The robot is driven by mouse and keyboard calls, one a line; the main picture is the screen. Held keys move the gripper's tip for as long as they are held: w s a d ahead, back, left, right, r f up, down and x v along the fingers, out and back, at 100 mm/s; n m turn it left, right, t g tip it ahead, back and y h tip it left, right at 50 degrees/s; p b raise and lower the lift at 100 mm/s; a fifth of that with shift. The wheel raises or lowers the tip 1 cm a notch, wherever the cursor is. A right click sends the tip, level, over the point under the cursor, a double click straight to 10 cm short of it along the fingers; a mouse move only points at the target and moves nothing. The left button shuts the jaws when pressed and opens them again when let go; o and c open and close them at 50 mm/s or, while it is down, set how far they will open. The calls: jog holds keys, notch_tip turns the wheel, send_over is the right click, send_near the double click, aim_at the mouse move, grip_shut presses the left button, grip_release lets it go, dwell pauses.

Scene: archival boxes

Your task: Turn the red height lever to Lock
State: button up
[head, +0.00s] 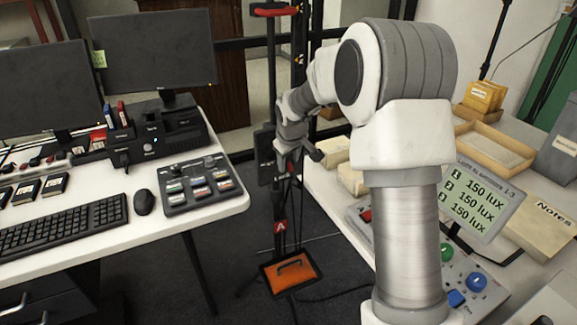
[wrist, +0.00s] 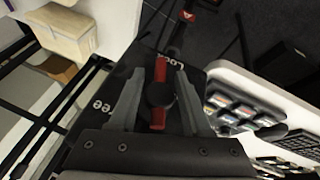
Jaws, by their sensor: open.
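The red height lever (wrist: 160,68) has a dark round hub and sits on a dark plate in the wrist view. It runs nearly up and down in that picture. The word Lock (wrist: 181,70) is beside its upper end on the right; the partly hidden word Free (wrist: 102,108) is at the lower left. My gripper (wrist: 160,75) is open, with one finger on each side of the lever and visible gaps between. In the head view my gripper (head: 285,158) is at the dark plate (head: 265,150) on the upright stand (head: 272,90); the lever is mostly hidden there.
A white desk with monitors, a keyboard (head: 65,225) and a button panel (head: 198,185) is on the left. A second table on the right holds a lux display (head: 470,203), a tray (head: 495,148) and boxes.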

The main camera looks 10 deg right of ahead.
jog(key=shift+w+f, duration=0.3)
jog(key=shift+f, duration=0.35)
grip_shut()
